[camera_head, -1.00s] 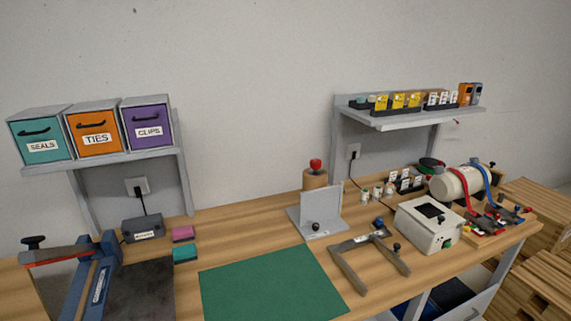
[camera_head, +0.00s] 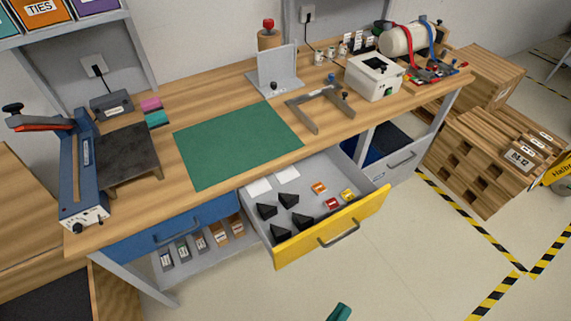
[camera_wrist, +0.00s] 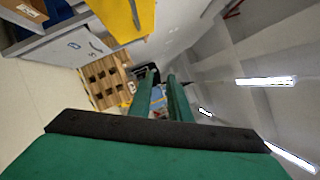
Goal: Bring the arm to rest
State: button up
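In the head view only a small green piece, apparently part of my gripper (camera_head: 339,312), shows at the bottom edge. It appears over the floor, in front of the open drawer and apart from it. The rest of my arm is out of view.
A yellow-fronted drawer (camera_head: 350,226) stands open from the workbench (camera_head: 220,97), with black wedges and small coloured boxes inside. A blue drawer (camera_head: 165,232) is shut. Wooden crates (camera_head: 480,158) stand at the right. The floor (camera_head: 410,270) in front is clear.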

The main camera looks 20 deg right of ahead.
jog(key=a+r+n+t+y, duration=0.1)
jog(key=a+r+n+y, duration=0.2)
jog(key=n, duration=0.8)
jog(key=s+a+r+n+t+y, duration=0.1)
jog(key=a+r+n+y, duration=0.3)
jog(key=a+n+y, duration=0.3)
jog(key=s+a+r+n+t+y, duration=0.1)
jog(key=a+r+n+y, duration=0.3)
jog(key=a+n, duration=0.5)
jog(key=n+y, duration=0.2)
jog(key=n, duration=0.5)
jog(key=shift+s+a, duration=0.2)
